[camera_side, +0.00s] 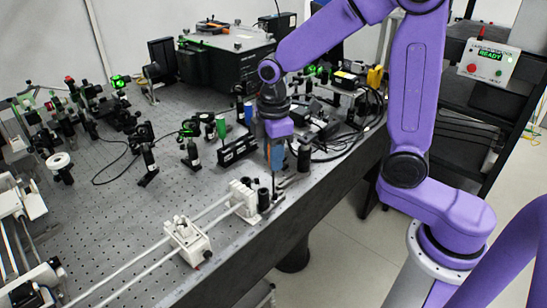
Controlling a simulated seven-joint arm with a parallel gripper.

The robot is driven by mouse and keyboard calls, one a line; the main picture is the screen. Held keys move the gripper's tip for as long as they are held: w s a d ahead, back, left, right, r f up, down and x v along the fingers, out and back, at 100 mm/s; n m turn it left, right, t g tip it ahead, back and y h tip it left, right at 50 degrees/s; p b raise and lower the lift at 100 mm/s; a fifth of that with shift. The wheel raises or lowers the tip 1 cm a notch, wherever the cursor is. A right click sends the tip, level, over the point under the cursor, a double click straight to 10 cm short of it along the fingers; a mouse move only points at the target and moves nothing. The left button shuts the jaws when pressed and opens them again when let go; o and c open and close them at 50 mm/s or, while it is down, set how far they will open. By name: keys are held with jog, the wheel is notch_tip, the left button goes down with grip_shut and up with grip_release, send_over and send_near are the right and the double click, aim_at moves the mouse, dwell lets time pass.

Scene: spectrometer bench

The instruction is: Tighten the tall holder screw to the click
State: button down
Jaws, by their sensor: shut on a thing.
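My gripper (276,150) points straight down near the front edge of the bench. It is shut on what looks like a screwdriver, whose thin dark shaft (274,184) runs down below the fingers. The shaft's lower end is close beside a short black post holder (263,199) next to the white rail block. The screw itself is too small to make out, and I cannot tell whether the tip touches it.
A white rail block (242,197) and a white carriage (187,240) sit on rails at the front. Cables lie behind. A box (488,60) with a READY display is at the upper right.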

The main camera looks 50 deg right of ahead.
jog(key=shift+r, duration=0.25)
jog(key=shift+r, duration=2.5)
jog(key=shift+w, duration=0.1)
